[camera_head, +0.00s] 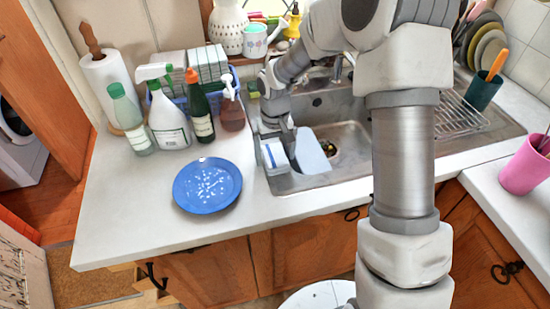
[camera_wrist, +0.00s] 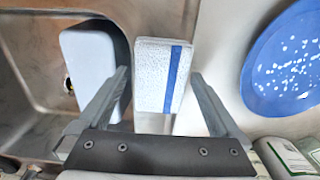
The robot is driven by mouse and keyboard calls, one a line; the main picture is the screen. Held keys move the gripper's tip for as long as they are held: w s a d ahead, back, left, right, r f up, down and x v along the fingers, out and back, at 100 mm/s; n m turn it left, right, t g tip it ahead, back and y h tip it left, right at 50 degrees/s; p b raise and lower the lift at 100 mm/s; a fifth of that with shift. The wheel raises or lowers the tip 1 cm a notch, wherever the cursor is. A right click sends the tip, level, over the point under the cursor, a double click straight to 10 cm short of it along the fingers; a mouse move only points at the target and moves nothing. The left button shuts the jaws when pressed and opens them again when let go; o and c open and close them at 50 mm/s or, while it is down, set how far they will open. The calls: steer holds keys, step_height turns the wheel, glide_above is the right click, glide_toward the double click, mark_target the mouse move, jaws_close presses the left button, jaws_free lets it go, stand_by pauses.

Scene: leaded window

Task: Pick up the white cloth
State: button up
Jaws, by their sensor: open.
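The white cloth (camera_wrist: 152,80) is a folded, textured piece with one blue stripe. In the wrist view it lies between my two spread fingers, with no closed grip on it. In the head view the cloth (camera_head: 274,156) sits at the left rim of the sink, just below my fingers. My gripper (camera_wrist: 160,76) is open around the cloth's width. In the head view my gripper (camera_head: 278,137) points down at the sink's left edge and hides part of the cloth's far end. I cannot tell whether a finger touches it.
A pale blue-white board (camera_head: 312,150) leans in the sink (camera_head: 350,135) close beside the cloth. A blue speckled plate (camera_head: 207,185) lies on the counter to the left. Several bottles, including a spray bottle (camera_head: 168,122), stand behind it. The counter's front left is clear.

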mark_target(276, 156)
steer(key=shift+f, duration=0.15)
steer(key=c, duration=1.2)
steer(key=shift+c, duration=0.2)
steer(key=shift+r, duration=0.45)
steer(key=r, duration=0.3)
steer(key=shift+s+d+r, duration=0.1)
steer(key=shift+s+r, duration=0.1)
steer(key=shift+r, duration=0.2)
steer(key=s+d+r, duration=0.4)
steer(key=s+r, duration=0.2)
steer(key=s, duration=0.4)
steer(key=shift+s+d+r, duration=0.15)
steer(key=shift+d+r, duration=0.05)
steer(key=shift+d, duration=0.1)
